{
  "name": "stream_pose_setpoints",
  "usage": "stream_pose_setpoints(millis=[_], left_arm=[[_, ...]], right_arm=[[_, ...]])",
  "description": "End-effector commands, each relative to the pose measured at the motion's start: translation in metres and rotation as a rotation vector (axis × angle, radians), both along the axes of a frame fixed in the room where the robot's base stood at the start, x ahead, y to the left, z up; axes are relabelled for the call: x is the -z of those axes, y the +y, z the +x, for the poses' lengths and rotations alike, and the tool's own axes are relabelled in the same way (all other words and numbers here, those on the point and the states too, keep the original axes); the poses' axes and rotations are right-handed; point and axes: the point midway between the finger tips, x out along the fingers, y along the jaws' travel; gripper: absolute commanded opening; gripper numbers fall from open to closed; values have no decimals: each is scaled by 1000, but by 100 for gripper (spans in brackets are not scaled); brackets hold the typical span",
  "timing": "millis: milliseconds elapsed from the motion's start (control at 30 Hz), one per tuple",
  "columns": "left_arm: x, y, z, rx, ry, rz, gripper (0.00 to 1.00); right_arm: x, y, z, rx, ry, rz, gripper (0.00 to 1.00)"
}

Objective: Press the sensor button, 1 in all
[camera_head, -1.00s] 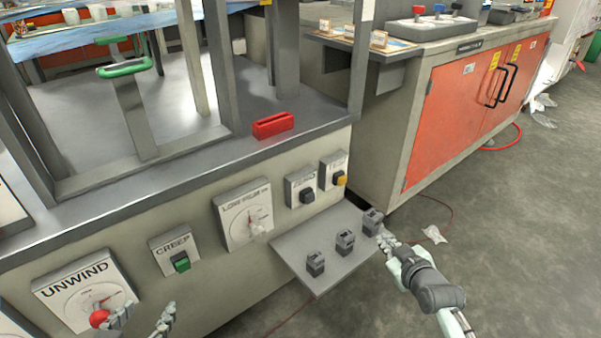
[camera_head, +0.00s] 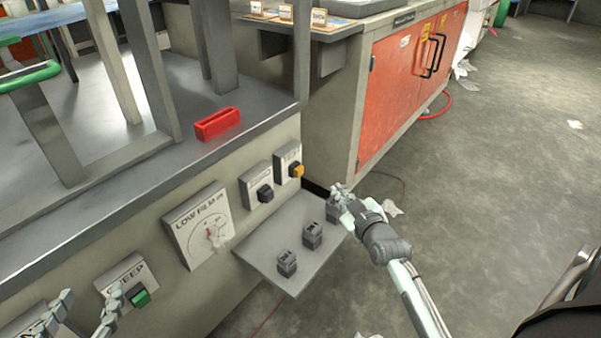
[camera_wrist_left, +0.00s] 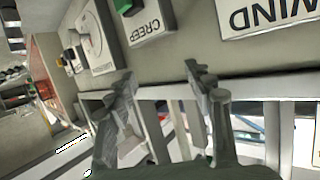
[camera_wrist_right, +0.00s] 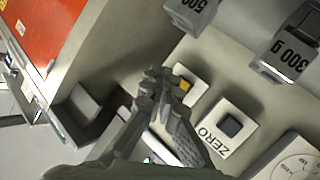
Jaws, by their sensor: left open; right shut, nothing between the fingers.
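A button with a yellow cap (camera_head: 297,171) sits on a pale plate at the right end of the machine front; its label is not readable. It also shows in the right wrist view (camera_wrist_right: 185,85), just beside my right fingertips. A black button (camera_head: 265,193), on a plate marked ZERO in the right wrist view (camera_wrist_right: 230,126), is left of it. A green button (camera_head: 139,297) sits under CREEP. No label reading "sensor" is legible. My right gripper (camera_head: 340,192) is shut and empty, over the shelf's far end. My left gripper (camera_head: 90,308) is open and empty, near the CREEP plate.
A grey shelf (camera_head: 262,246) juts out below the buttons with grey weights (camera_head: 312,236) on it, beside my right gripper. A dial (camera_head: 207,228) is left of the buttons. A red block (camera_head: 217,123) lies on the ledge. An orange cabinet (camera_head: 405,85) stands behind.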

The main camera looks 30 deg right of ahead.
Motion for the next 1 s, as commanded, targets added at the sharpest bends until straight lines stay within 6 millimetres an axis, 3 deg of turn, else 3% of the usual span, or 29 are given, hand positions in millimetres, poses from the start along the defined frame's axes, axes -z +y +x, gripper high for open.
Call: stream_pose_setpoints(millis=[600,1000], left_arm=[[-73,-39,4,72,-335,-154,53],[-56,-31,6,58,-260,-118,53]], right_arm=[[0,23,55,0,-1,2,0],[0,32,77,0,0,1,0]])
